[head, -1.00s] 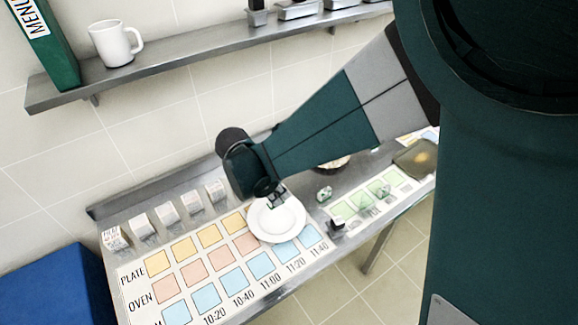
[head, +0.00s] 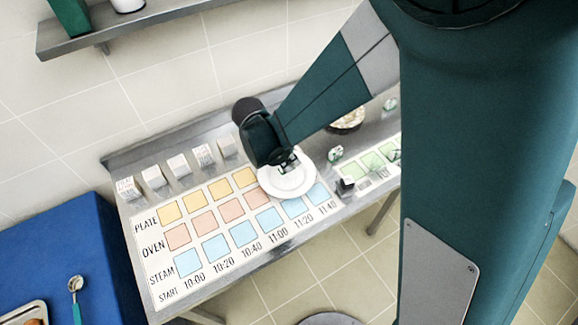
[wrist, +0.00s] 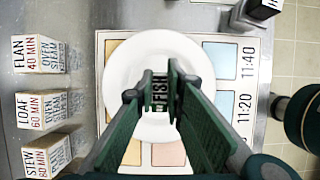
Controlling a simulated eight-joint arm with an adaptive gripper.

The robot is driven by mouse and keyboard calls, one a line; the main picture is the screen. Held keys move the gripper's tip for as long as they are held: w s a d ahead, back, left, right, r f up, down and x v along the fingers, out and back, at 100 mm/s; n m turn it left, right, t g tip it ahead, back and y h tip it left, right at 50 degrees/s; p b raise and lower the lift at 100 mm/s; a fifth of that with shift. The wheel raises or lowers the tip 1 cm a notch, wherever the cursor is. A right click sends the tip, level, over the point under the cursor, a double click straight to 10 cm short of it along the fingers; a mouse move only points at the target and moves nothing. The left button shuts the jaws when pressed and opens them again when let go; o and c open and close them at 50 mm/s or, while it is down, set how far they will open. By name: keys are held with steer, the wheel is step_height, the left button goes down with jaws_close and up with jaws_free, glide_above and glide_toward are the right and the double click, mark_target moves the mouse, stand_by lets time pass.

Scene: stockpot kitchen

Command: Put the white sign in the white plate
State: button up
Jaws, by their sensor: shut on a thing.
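The white plate (head: 300,188) lies on the printed chart, over its right part; it also shows in the wrist view (wrist: 190,50). My gripper (head: 288,164) is over the plate. In the wrist view my gripper (wrist: 160,84) is shut on the white sign (wrist: 160,92), whose dark letters read FISH between the fingers. The fingers hide most of the sign. I cannot tell whether it touches the plate.
Several white lettered blocks (head: 179,165) stand in a row behind the chart (head: 165,289). A dark block (head: 346,186) stands right of the plate. A bowl (head: 348,121) sits behind. A blue surface (head: 60,250) is at the left.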

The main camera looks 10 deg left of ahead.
steer(key=shift+f, duration=1.9)
steer(key=shift+f+b, duration=0.15)
steer(key=shift+b, duration=0.15)
steer(key=o, duration=0.8)
steer(key=shift+o, duration=0.2)
steer(key=shift+r, duration=0.25)
steer(key=p+v, duration=0.1)
steer(key=v, duration=1.1)
steer(key=shift+w+d, duration=0.1)
